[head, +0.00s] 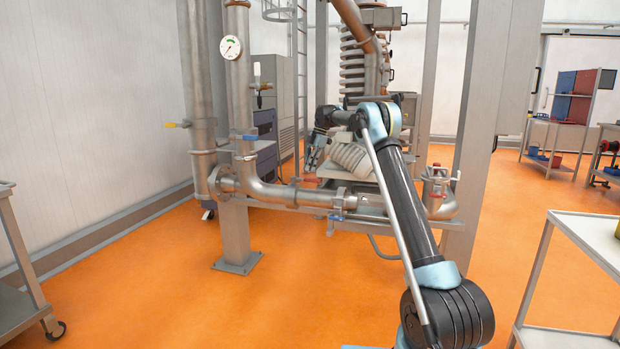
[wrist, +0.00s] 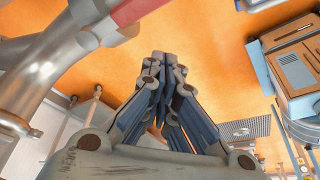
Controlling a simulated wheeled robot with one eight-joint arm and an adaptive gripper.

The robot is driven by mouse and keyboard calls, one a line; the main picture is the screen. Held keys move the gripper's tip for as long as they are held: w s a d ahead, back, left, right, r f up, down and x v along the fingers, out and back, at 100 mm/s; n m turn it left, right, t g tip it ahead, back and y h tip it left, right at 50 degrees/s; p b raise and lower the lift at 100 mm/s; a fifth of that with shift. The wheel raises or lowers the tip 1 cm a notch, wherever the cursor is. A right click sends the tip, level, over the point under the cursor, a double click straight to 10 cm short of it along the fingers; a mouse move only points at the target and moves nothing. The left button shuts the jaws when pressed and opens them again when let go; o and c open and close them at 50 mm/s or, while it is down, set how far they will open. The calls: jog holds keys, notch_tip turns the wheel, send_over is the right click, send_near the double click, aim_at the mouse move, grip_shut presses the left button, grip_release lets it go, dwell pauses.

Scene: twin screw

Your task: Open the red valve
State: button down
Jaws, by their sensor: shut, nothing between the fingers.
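Another small red handle (head: 436,195) is on the piping at the right, beside my arm. In the wrist view, a red lever (wrist: 132,10) on a grey fitting crosses the upper left; I cannot tell which of the two it is. My gripper (wrist: 161,58) is shut and empty, with its fingertips apart from the lever, to the right of and below it in the picture. In the head view my gripper (head: 311,158) is small, above the horizontal pipe.
Steel posts (head: 480,120) stand behind my arm. A cart (head: 585,222) stands at right. The orange floor in front is clear.

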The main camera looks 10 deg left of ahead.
jog(key=shift+w+r, duration=0.3)
jog(key=shift+r, duration=0.55)
jog(key=shift+w+r, duration=0.25)
jog(key=shift+r, duration=0.6)
jog(key=shift+d+r, duration=0.1)
jog(key=shift+d, duration=0.05)
jog(key=s+d+r+m+t, duration=0.1)
jog(key=s+d+r+m, duration=0.5)
jog(key=s+d+r, duration=0.45)
jog(key=s+d+m+t+h, duration=0.1)
jog(key=s+d+m, duration=0.5)
jog(key=s+d, duration=0.9)
jog(key=s+d+f+m+t, duration=0.1)
jog(key=s+d+f+m, duration=0.3)
jog(key=s+f, duration=0.5)
jog(key=s+d+f+m+h, duration=0.1)
jog(key=s+d+f+m, duration=0.3)
jog(key=s+f, duration=0.5)
jog(key=s+d+f+m+t+h, duration=0.1)
jog(key=s+d+f+m, duration=0.3)
jog(key=s+f, duration=0.5)
jog(key=s+m, duration=0.1)
jog(key=s, duration=1)
jog(key=shift+s+t, duration=0.3)
jog(key=shift+s, duration=0.05)
jog(key=shift+d, duration=0.1)
